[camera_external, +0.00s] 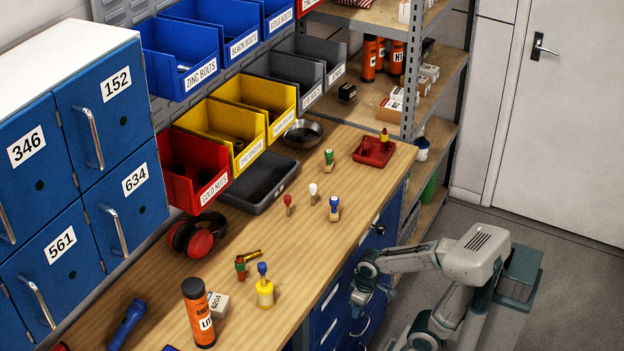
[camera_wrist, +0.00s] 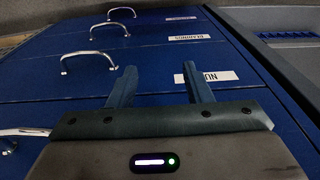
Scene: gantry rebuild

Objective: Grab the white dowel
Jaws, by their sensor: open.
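The white dowel (camera_external: 313,191) is a small peg with a white top, standing upright on the wooden workbench (camera_external: 290,235). A red-topped peg (camera_external: 288,202) stands to its left, a blue-topped peg (camera_external: 334,206) to its right and a green-topped peg (camera_external: 328,158) behind it. My gripper (camera_external: 356,300) is low beside the bench front, to the right of and below the bench top, well apart from the dowel. In the wrist view my gripper (camera_wrist: 160,82) has its two fingers spread with nothing between them. The dowel does not show there.
Blue drawers (camera_wrist: 135,70) with metal handles face my gripper. A red tray (camera_external: 374,152) and grey tray (camera_external: 262,182) lie on the bench. An orange canister (camera_external: 197,312) and yellow bottle (camera_external: 265,292) stand nearer the front. Bench surface around the pegs is mostly clear.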

